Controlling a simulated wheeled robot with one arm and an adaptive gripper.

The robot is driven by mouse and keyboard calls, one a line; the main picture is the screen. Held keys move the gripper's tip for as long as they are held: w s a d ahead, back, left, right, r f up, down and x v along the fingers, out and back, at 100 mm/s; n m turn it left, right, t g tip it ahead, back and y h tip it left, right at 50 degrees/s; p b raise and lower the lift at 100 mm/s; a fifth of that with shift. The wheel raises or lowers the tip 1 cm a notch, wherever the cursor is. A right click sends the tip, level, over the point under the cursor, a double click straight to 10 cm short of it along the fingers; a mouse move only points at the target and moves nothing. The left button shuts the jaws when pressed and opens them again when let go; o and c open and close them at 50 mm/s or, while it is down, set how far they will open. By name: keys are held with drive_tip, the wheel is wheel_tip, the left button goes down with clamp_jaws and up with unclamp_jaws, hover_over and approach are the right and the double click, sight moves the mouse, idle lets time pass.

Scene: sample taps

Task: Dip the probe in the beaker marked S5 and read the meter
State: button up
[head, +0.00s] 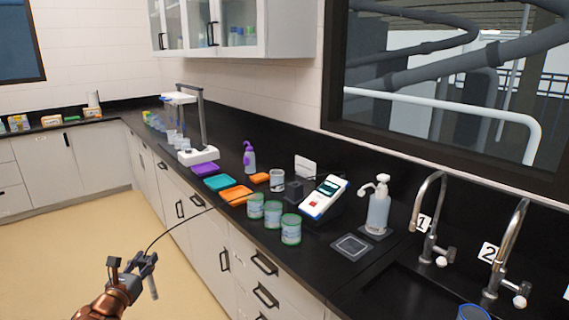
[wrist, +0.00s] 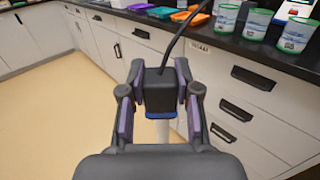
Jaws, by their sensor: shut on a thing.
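My gripper (head: 145,262) is shut on the probe (head: 153,289), out over the floor in front of the counter, left of the beakers. In the wrist view my gripper (wrist: 160,88) clamps the probe's dark block-shaped handle (wrist: 160,98), and a pale rod shows below it. A black cable runs from the probe toward the counter. Three green-rimmed beakers (head: 255,206), (head: 272,214), (head: 291,229) stand near the counter's front edge. Their labels are too small to read, so I cannot tell which is S5. The meter (head: 324,197), white and blue with a red button, stands tilted behind them; its reading is illegible.
Coloured trays (head: 219,182), a purple-topped bottle (head: 249,158) and a white stand (head: 198,155) are farther left on the black counter. A pump bottle (head: 378,210), taps (head: 428,215) and a blue-rimmed vessel (head: 472,313) are on the right. Drawer handles (head: 264,264) stick out below.

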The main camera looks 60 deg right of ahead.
drive_tip(key=s+d+r+m+g+h+p, duration=0.15)
drive_tip(key=s+d+r, duration=0.3)
drive_tip(key=d, duration=0.65)
drive_tip(key=s+d+r+m+g, duration=0.1)
drive_tip(key=s+d+r+g, duration=0.3)
drive_tip(key=d, duration=0.8)
drive_tip(key=s+d+r+m+h+p, duration=0.1)
drive_tip(key=s+d+r, duration=0.2)
drive_tip(key=d+r, duration=0.55)
drive_tip(key=s+d+r+m+g, duration=0.1)
drive_tip(key=s+d+r+g, duration=0.1)
drive_tip(key=s+d, duration=0.75)
drive_tip(key=shift+t, duration=0.25)
drive_tip(key=shift+w+d+f+b, duration=0.25)
drive_tip(key=shift+f+b, duration=0.2)
drive_tip(key=shift+f, duration=0.3)
drive_tip(key=shift+w+d+f+b, duration=0.2)
drive_tip(key=shift+f+b, duration=0.3)
drive_tip(key=shift+f, duration=0.3)
drive_tip(key=shift+w+d+f+b, duration=0.25)
drive_tip(key=shift+f+b, duration=0.2)
drive_tip(key=shift+f, duration=0.3)
drive_tip(key=shift+f+b, duration=0.25)
drive_tip(key=shift+b, duration=0.05)
drive_tip(key=shift+f+b, duration=0.4)
drive_tip(key=shift+f, duration=0.25)
wheel_tip(320, 180, down, 7)
drive_tip(key=b, duration=0.5)
